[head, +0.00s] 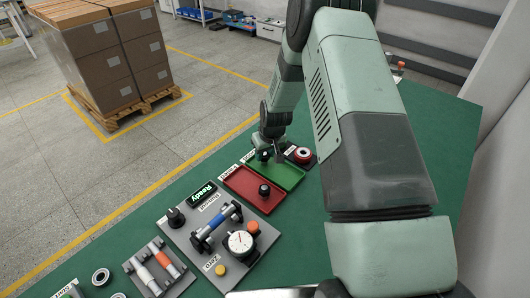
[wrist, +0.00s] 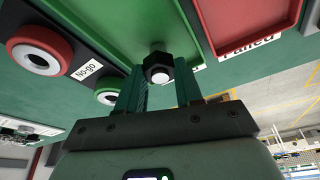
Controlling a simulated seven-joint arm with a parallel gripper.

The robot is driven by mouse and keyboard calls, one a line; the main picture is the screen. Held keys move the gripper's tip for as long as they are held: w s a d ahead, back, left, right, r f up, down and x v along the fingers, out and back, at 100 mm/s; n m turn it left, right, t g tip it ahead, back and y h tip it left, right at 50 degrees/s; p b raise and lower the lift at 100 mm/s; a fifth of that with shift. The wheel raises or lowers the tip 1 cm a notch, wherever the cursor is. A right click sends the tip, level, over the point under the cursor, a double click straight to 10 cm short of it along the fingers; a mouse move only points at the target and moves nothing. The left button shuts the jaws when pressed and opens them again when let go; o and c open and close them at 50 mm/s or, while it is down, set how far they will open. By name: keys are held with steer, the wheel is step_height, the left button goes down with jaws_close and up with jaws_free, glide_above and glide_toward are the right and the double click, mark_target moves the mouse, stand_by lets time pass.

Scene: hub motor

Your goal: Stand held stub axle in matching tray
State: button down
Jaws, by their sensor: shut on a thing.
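My gripper (wrist: 159,88) is shut on a dark stub axle (wrist: 158,68), with its hex end and pale round tip facing the wrist camera. The green tray (wrist: 130,25) lies right by the held axle; I cannot tell whether they touch. In the head view, my gripper (head: 272,152) and the dark axle (head: 263,155) are at the far end of the green tray (head: 290,178). The red tray (head: 243,182), labelled Failed in the wrist view (wrist: 245,20), lies beside it. Another dark stub axle (head: 264,190) stands in the red tray.
A red No-go ring (head: 302,155) sits near the green tray; it also shows in the wrist view (wrist: 40,52), near a green-rimmed ring (wrist: 107,96). A dial gauge (head: 240,243) on a grey plate stands nearer. My arm covers the bench's right part.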

steer(key=c, duration=0.7)
jaws_free()
steer(key=shift+f, duration=0.1)
steer(key=shift+c, duration=0.2)
steer(key=s+d+r+m, duration=0.1)
steer(key=s+r, duration=0.4)
steer(key=r, duration=0.6)
steer(key=s+d+r+t+h, duration=0.15)
steer(key=s+r, duration=0.35)
steer(key=r, duration=0.6)
steer(key=s+d+r+m, duration=0.1)
steer(key=s+r, duration=0.4)
steer(key=r, duration=0.6)
steer(key=s+d+r+m, duration=0.1)
steer(key=s+r, duration=0.3)
steer(key=s, duration=0.6)
steer(key=s+d+r+m, duration=0.1)
steer(key=s+r, duration=0.3)
steer(key=s, duration=0.6)
steer(key=shift+s+t, duration=0.35)
steer(key=shift+t, duration=0.1)
